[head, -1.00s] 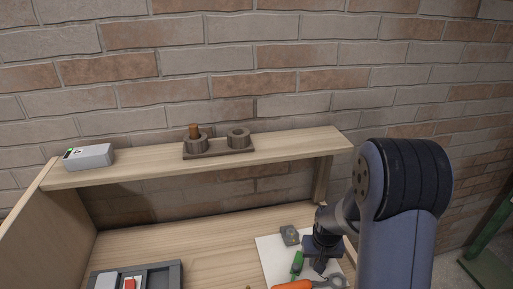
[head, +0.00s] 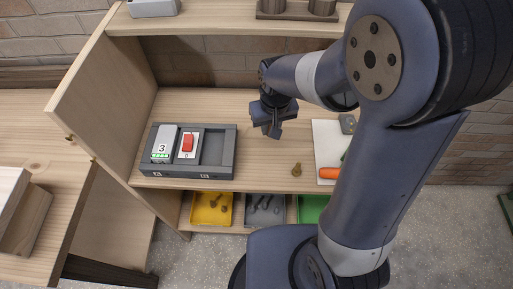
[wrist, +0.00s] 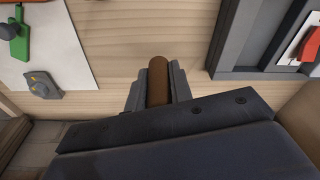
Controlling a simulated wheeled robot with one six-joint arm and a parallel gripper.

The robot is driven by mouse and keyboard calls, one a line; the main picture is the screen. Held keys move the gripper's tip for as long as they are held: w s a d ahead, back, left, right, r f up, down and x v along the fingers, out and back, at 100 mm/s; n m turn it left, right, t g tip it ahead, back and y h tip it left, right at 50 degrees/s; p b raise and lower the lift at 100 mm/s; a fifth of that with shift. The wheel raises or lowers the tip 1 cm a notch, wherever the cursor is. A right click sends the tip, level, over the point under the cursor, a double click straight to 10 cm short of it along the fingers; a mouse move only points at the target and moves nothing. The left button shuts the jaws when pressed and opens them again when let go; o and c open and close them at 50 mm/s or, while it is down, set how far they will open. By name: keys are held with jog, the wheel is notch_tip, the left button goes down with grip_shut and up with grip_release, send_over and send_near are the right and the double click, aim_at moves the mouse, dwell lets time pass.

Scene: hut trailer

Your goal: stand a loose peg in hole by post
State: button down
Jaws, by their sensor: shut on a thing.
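My gripper (head: 272,129) hangs over the workbench, right of the grey module tray. In the wrist view its jaws are shut on a brown round peg (wrist: 158,70), which sticks out beyond the fingertips above bare wood. The peg cannot be made out in the head view.
The grey tray (head: 222,172) holds a white module and a red switch. A small brass piece (head: 296,170) lies on the bench (head: 262,160). A white sheet (head: 325,140) with tools is at right. The upper shelf (head: 205,22) overhangs the back; yellow, grey and green bins sit below.

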aim_at(268, 151)
jog(key=shift+f+p, duration=0.5)
jog(key=shift+f, duration=4.25)
jog(key=shift+f, duration=0.15)
jog(key=c, duration=1.3)
grip_release()
jog(key=shift+o, duration=0.2)
notch_tip(268, 151, up, 12)
jog(key=s, duration=0.1)
jog(key=shift+s+d+b, duration=0.2)
jog(key=shift+s+b, duration=0.05)
jog(key=shift+b, duration=0.05)
